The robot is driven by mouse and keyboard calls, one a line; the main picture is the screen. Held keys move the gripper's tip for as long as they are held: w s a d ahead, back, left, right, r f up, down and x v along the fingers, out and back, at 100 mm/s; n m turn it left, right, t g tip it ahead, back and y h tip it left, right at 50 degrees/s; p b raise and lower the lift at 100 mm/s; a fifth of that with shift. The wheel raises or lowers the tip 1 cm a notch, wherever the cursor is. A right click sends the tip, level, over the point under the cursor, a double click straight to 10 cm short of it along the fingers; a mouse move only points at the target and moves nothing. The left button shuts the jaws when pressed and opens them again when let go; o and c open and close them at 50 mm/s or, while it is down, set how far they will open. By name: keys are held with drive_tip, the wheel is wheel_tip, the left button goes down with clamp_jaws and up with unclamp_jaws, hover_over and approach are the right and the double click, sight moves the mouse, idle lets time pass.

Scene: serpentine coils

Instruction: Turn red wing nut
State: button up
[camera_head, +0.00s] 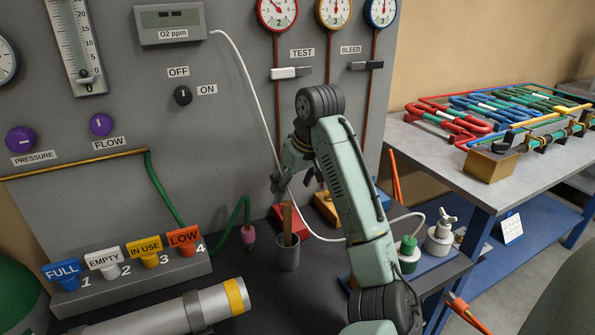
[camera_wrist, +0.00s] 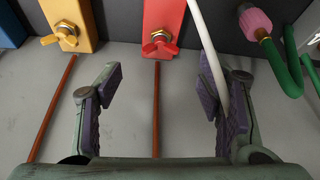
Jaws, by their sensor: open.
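The red wing nut (camera_wrist: 159,46) sits on a brass fitting on the front of a red block (camera_wrist: 164,15), in the upper middle of the wrist view. In the head view the red block (camera_head: 288,220) shows at the foot of the panel, and the nut is too small or hidden to make out. My gripper (camera_wrist: 165,85) is open and empty, its padded fingers spread to either side of the nut's line and short of it. In the head view my gripper (camera_head: 292,184) hangs above the red block, close to the panel.
A white tube (camera_wrist: 206,40) runs past the red block and overlaps my right finger. A yellow block with its orange wing nut (camera_wrist: 61,34) stands left of it. A pink-tipped green hose (camera_wrist: 255,22) is at right. A grey cup (camera_head: 288,255) stands in front of the panel.

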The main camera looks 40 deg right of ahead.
drive_tip(key=v, duration=0.6)
drive_tip(key=shift+r, duration=0.15)
drive_tip(key=shift+s, duration=0.15)
